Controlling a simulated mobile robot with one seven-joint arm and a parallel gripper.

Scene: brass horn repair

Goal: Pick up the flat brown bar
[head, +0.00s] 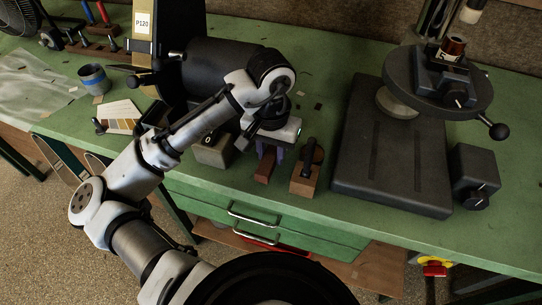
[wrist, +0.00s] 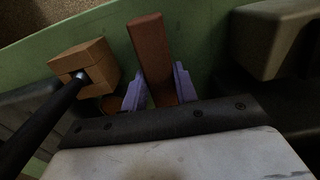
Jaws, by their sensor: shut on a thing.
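The flat brown bar (head: 264,166) is near the front edge of the green bench in the head view. My gripper (head: 268,150) points down over it, with its purple fingers at the bar's far part. In the wrist view the reddish-brown bar (wrist: 151,48) runs up the picture between the two purple fingers (wrist: 160,92). The gripper is shut on the bar, one finger at each side. The bar's other end is hidden by the gripper body. I cannot tell whether the bar touches the bench or is slightly above it.
A wooden block with a black handle (head: 304,182) stands close to the right of the bar; it also shows in the wrist view (wrist: 87,64). A grey-beige box (head: 213,151) stands to the left. A drill press base (head: 390,165) is further right. Drawers (head: 262,222) lie below the bench edge.

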